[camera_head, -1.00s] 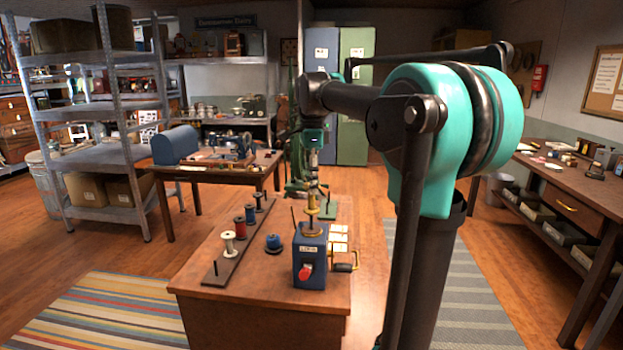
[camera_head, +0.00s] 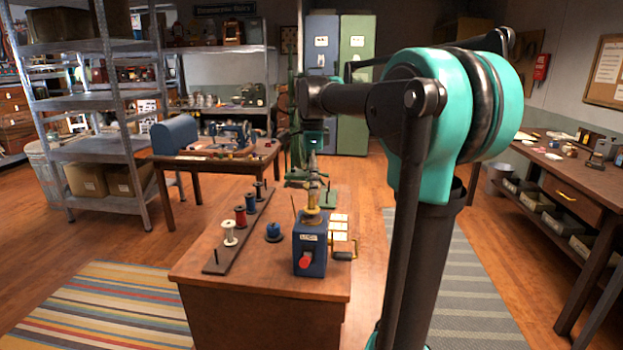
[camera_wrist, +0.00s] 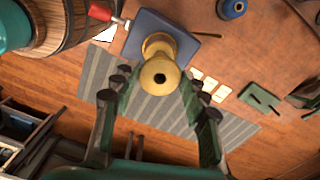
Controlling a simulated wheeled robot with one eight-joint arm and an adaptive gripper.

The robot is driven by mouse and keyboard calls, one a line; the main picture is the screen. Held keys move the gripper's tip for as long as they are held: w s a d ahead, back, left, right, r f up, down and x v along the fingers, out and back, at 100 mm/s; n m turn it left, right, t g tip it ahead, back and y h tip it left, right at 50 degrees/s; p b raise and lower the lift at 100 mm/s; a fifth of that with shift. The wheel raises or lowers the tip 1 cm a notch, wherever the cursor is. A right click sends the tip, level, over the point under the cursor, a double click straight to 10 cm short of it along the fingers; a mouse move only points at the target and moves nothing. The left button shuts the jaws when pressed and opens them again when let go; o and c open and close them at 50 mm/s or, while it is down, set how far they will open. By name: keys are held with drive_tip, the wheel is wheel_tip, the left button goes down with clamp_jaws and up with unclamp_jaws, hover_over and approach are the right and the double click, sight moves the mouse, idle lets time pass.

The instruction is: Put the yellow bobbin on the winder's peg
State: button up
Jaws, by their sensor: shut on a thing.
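The yellow bobbin (camera_wrist: 160,77) is between my gripper's fingers (camera_wrist: 158,88), with its dark centre hole facing the wrist camera. In the head view the bobbin (camera_head: 313,200) is upright, just above the brass disc (camera_head: 313,218) on top of the blue winder (camera_head: 310,252). The wrist view shows the brass disc (camera_wrist: 158,44) partly hidden behind the bobbin. I cannot see the winder's peg, nor tell whether the bobbin is around it. My gripper (camera_head: 313,190) is shut on the bobbin and points down.
A dark rack (camera_head: 222,257) holds white (camera_head: 229,234), red (camera_head: 240,216) and blue (camera_head: 250,204) bobbins. A blue spool (camera_head: 273,232) stands between rack and winder. The winder has a red knob (camera_head: 304,260) and a side crank (camera_head: 343,255). Pale cards (camera_head: 339,228) lie behind the crank.

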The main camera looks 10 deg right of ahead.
drive_tip(key=shift+f, duration=1.05)
drive_tip(key=o, duration=1)
drive_tip(key=shift+c, duration=0.2)
drive_tip(key=shift+r, duration=0.15)
wheel_tip(320, 180, up, 12)
